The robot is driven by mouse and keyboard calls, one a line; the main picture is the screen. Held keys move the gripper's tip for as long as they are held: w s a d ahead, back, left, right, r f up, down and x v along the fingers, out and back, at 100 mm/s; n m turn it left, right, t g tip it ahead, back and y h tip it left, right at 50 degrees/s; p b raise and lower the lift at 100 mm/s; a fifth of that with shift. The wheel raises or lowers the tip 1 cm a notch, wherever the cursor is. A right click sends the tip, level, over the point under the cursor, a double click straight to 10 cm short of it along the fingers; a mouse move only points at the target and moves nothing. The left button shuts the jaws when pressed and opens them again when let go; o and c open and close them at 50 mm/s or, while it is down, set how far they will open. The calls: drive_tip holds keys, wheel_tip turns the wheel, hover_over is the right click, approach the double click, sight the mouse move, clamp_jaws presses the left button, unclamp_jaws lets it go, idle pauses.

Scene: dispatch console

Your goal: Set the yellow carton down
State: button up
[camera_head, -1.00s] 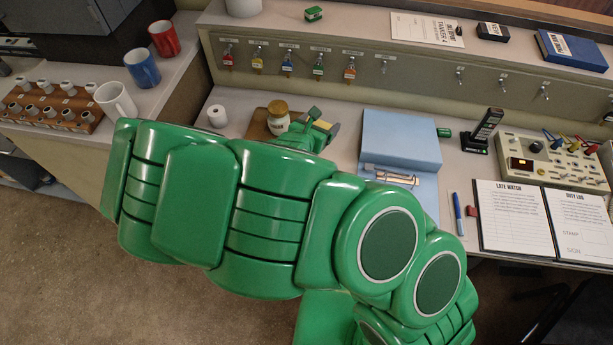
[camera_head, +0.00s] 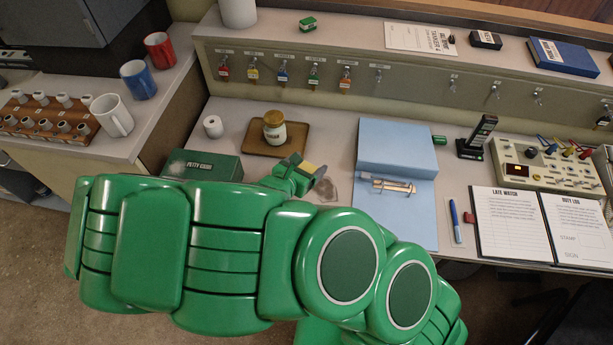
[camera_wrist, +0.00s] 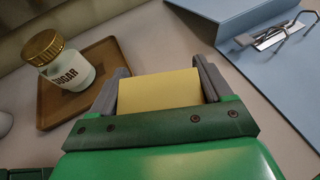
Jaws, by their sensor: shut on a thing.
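The yellow carton (camera_wrist: 160,90) is between the two grey fingers of my gripper (camera_wrist: 162,85) in the wrist view. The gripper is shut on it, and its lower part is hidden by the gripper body. In the head view my green gripper (camera_head: 318,172) is over the desk, right of and nearer than the brown tray, with a small yellow patch of the carton (camera_head: 308,168) showing. A dark smudge, perhaps a shadow, lies on the desk beside the gripper. I cannot tell how high the carton is above the desk.
A sugar jar (camera_head: 274,131) stands on the brown tray (camera_head: 297,140). A green petty cash box (camera_head: 203,163) is left of my gripper. A blue folder (camera_head: 398,147) with a metal clip (camera_head: 392,185) lies to the right. Some bare desk shows between tray and folder.

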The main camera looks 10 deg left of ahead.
drive_tip(key=shift+f, duration=0.55)
drive_tip(key=shift+f, duration=0.1)
drive_tip(key=shift+f, duration=1.85)
drive_tip(key=shift+f, duration=0.1)
drive_tip(key=o, duration=1)
drive_tip(key=shift+v, duration=6.05)
